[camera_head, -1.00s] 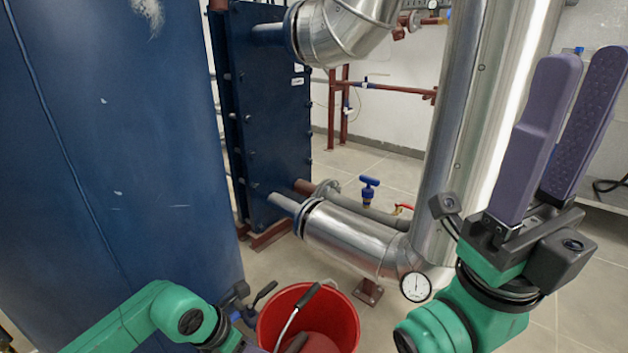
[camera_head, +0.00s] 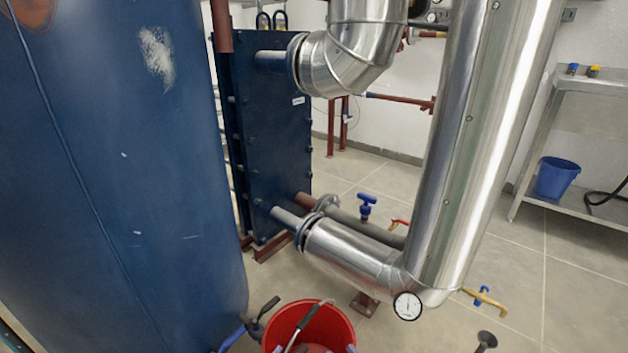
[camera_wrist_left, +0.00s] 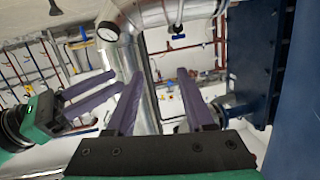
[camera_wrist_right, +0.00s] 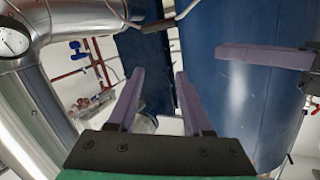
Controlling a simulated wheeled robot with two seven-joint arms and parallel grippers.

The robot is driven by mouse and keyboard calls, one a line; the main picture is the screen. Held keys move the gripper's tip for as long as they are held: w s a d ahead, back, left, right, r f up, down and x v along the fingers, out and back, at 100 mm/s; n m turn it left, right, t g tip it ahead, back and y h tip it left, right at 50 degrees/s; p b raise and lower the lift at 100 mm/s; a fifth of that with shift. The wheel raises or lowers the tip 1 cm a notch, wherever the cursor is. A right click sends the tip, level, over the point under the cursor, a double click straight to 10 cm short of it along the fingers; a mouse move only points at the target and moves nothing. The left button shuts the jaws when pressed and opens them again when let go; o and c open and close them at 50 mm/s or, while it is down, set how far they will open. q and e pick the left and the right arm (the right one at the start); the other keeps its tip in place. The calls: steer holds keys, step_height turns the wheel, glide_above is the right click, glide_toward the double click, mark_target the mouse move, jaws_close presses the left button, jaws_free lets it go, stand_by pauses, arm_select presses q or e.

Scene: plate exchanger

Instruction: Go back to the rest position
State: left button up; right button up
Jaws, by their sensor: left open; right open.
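My left gripper (camera_wrist_left: 158,98) is open and empty in the left wrist view, its two purple fingers apart. My right gripper (camera_wrist_right: 158,98) is open and empty in the right wrist view. Each wrist view also shows purple fingers of the other gripper: the right one (camera_wrist_left: 90,95) at the left of the left wrist view, the left one (camera_wrist_right: 268,55) at the right of the right wrist view. The two grippers look close to each other. In the head view only small purple tips show at the bottom edge, by the red bucket (camera_head: 335,325).
The blue tank (camera_head: 110,190) fills the left side. The blue plate exchanger (camera_head: 270,130) and silver pipes (camera_head: 465,140) stand ahead, with a gauge (camera_head: 407,306) low on the pipe. A metal table (camera_head: 590,110) with a blue bucket (camera_head: 556,178) is far right. Floor at right is mostly clear.

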arm_select(q)
steer(key=s+f+n+g+y+p, duration=0.1)
steer(key=s+f+n+g, duration=0.1)
steer(key=s+f+n, duration=0.35)
arm_select(e)
steer(key=s+f+g, duration=0.3)
steer(key=s+f, duration=0.4)
arm_select(q)
steer(key=s+a+r+g+y+p, duration=0.2)
steer(key=s+a+g+p, duration=0.3)
steer(key=s+a+p, duration=0.5)
steer(key=s+a+r+g+y+p, duration=0.2)
steer(key=s+a+g+y+p, duration=0.3)
steer(key=p, duration=2.2)
steer(key=shift+s+a+m+g+p, duration=0.4)
steer(key=shift+s+a, duration=2)
steer(key=shift+s, duration=1.55)
arm_select(e)
steer(key=s+d+r+g+h, duration=0.2)
steer(key=s+d+g, duration=0.3)
steer(key=s+d, duration=0.4)
steer(key=s+d+r+g+h, duration=0.2)
steer(key=s+d+g+h, duration=0.3)
steer(key=s+d, duration=0.5)
steer(key=shift+s+d+r, duration=0.25)
steer(key=shift+s+d, duration=0.05)
steer(key=shift+s, duration=1.2)
